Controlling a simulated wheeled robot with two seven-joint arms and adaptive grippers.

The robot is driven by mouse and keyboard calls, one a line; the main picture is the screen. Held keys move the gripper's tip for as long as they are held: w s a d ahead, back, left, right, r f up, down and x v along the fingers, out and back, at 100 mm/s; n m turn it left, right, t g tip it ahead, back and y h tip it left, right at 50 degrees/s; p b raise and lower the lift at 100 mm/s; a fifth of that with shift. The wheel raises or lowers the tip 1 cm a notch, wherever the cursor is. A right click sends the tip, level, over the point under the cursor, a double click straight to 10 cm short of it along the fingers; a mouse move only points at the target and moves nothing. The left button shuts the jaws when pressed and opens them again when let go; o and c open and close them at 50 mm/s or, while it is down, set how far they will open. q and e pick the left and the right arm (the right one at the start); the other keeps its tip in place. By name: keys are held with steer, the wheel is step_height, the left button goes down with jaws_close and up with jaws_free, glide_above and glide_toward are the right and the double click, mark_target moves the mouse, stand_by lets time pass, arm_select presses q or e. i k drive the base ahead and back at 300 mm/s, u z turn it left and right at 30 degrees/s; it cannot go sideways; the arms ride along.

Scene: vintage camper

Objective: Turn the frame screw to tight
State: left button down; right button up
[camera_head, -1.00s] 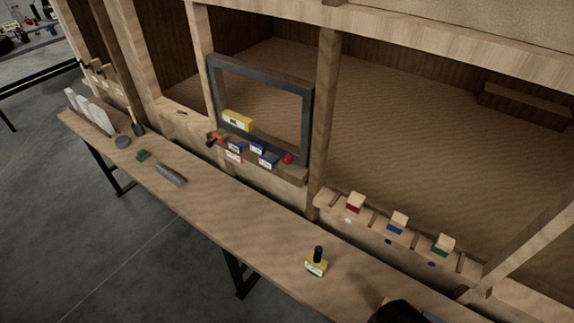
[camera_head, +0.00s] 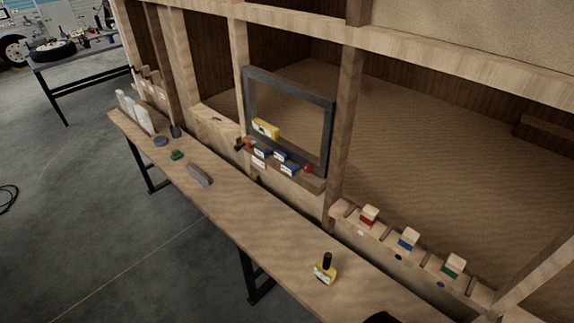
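A dark grey rectangular frame (camera_head: 331,135) stands upright in the camper's wall opening. A red round knob (camera_head: 307,168) sits at its lower right, and an orange and black piece (camera_head: 243,144) sits at its lower left. I cannot tell which of them is the frame screw, or whether it is tight. A yellow labelled block (camera_head: 265,128) and several blue and white labelled blocks (camera_head: 289,169) sit along the frame's lower edge. Neither gripper can be made out; only a dark shape, perhaps part of me, shows at the bottom edge.
A long narrow wooden bench (camera_head: 240,215) runs below the frame. On it are a yellow bottle with a black top (camera_head: 325,269), a grey bar (camera_head: 199,174) and a green piece (camera_head: 177,155). A wooden rack (camera_head: 385,241) holds red, blue and green marked blocks. Open floor lies left.

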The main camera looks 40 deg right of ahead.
mark_target(307, 167)
steer(key=i, duration=2.9)
steer(key=z, duration=3.6)
